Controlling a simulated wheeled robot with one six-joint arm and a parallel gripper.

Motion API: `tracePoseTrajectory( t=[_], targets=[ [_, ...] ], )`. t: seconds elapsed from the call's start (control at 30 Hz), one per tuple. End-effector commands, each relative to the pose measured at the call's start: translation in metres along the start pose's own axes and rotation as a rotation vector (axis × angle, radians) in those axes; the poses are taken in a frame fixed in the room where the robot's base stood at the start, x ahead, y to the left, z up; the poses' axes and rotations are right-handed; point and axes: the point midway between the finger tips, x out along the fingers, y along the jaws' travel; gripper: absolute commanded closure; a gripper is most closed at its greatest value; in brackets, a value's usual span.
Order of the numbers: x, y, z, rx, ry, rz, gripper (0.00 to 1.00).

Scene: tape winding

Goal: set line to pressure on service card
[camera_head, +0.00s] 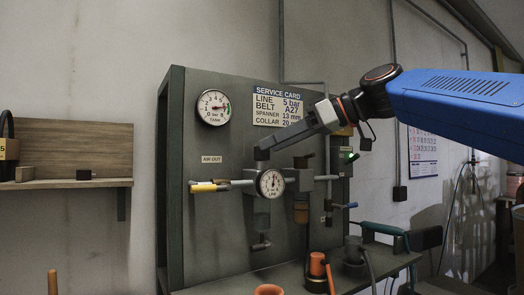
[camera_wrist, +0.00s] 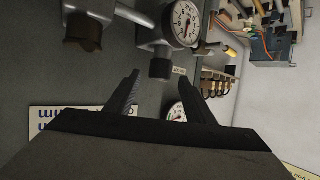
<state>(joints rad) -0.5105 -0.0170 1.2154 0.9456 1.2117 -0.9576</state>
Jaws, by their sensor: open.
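The service card (camera_head: 278,107) on the grey panel reads LINE 5 bar. The line gauge (camera_head: 270,183) sits on the regulator at the panel's middle; its needle points near the top, too small to read exactly. It also shows in the wrist view (camera_wrist: 184,23). The regulator's dark knob (camera_wrist: 160,68) appears in the wrist view, beyond and between my fingertips. My gripper (camera_head: 266,148) is open and comes in from the upper right, its tips close to the knob. I cannot tell whether they touch it. In the head view the fingers partly hide the knob.
The tank gauge (camera_head: 214,107) is higher up, left of the card. A second unit with a dark cap (camera_wrist: 82,30) stands beside the regulator. An orange-topped item (camera_head: 317,264) stands on the ledge below.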

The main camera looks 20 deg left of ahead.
Motion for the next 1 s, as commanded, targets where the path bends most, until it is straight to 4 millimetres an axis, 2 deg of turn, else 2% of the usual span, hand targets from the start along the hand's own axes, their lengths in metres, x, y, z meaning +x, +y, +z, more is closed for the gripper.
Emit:
tracePoseTrajectory(
  t=[0.1, 0.3, 0.7, 0.73, 0.9, 1.0],
  targets=[
    [0.020, -0.001, 0.000, 0.000, -0.001, -0.003, 0.51],
    [0.040, 0.000, 0.000, 0.000, 0.000, -0.002, 0.51],
    [0.046, 0.000, 0.000, 0.000, 0.000, 0.000, 0.51],
    [0.046, 0.000, 0.000, 0.000, 0.000, 0.000, 0.53],
    [0.046, 0.000, 0.000, 0.001, 0.000, 0.000, 0.92],
    [0.046, 0.000, 0.000, 0.001, 0.000, 0.001, 0.92]
  ],
)
